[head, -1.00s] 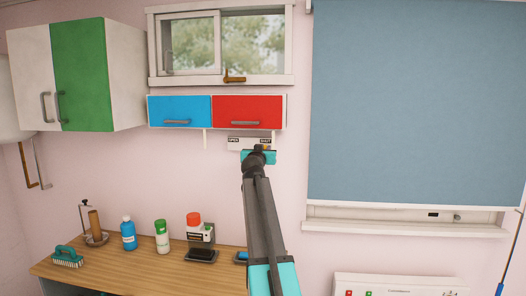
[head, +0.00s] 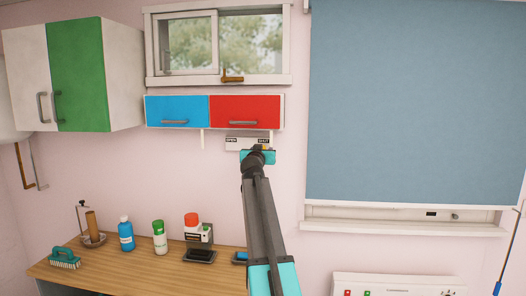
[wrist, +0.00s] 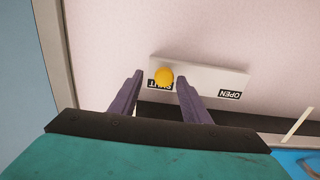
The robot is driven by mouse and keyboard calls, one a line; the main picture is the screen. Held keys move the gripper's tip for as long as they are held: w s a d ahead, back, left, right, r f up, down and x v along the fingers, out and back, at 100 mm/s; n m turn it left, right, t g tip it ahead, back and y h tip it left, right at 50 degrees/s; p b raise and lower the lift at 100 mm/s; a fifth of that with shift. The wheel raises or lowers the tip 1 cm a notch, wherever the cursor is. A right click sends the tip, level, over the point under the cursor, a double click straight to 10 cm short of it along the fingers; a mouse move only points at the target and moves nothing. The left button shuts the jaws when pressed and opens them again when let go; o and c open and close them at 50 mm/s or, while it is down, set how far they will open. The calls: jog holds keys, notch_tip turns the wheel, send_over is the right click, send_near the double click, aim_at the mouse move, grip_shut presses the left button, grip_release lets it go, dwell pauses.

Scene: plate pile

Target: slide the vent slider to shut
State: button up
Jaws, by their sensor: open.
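The vent slider is a pale plate (wrist: 215,78) on the wall, marked OPEN and SHUT. In the wrist view it appears upside down, with SHUT at the left end and OPEN at the right. Its round yellow knob (wrist: 163,76) sits over the SHUT label and partly covers it. My gripper (wrist: 160,82) is open, one finger on each side of the knob; I cannot tell whether either finger touches it. In the head view the plate (head: 236,141) shows just above my wrist, which hides its lower right part.
Blue (head: 178,111) and red (head: 246,111) cabinet doors hang just above the plate, below a small window (head: 190,45). A blue blind (head: 415,105) is on the right. Several bottles and a brush (head: 64,258) stand on the wooden counter (head: 120,272) below.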

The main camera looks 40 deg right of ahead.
jog(key=b+v, duration=0.4)
jog(key=v, duration=0.9)
jog(key=shift+a, duration=0.3)
jog(key=shift+s, duration=0.2)
